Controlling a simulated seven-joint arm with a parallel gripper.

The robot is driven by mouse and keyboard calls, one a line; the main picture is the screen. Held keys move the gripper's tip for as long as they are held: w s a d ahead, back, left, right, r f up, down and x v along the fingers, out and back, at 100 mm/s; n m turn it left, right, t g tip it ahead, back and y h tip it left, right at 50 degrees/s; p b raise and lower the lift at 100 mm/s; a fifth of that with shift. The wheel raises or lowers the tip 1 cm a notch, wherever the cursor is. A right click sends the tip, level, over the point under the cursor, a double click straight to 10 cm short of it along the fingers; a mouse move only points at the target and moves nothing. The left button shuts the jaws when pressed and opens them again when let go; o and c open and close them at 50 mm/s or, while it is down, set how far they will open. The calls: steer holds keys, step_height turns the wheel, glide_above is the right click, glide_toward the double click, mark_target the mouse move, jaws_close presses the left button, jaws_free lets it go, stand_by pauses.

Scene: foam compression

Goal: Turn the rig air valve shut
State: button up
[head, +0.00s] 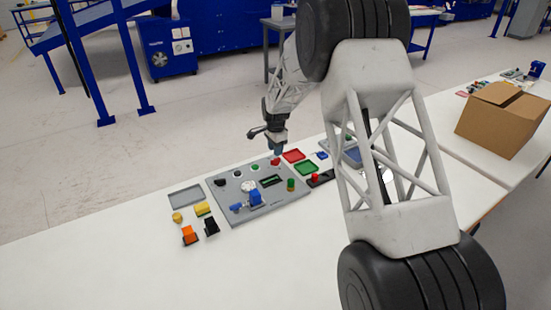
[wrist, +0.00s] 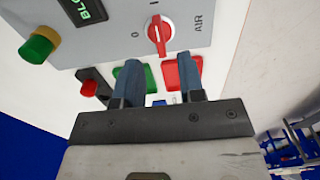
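The air valve is a red knob (wrist: 160,34) with a white line on the grey rig panel (wrist: 110,45), in the wrist view. Marks beside it look like "0" and "1", and "AIR" is printed to its right. Its line runs roughly up and down in the picture, nearer the upper mark than the "0" at its left. In the head view the knob (head: 275,161) is small, just under my gripper (head: 277,151). In the wrist view my gripper (wrist: 161,77) has its two blue-grey fingers apart with nothing between them. The fingertips appear short of the knob.
A cardboard box (head: 503,118) stands at right.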

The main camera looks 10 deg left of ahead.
mark_target(276, 159)
steer(key=shift+f, duration=2.45)
steer(key=shift+c, duration=0.3)
jaws_close()
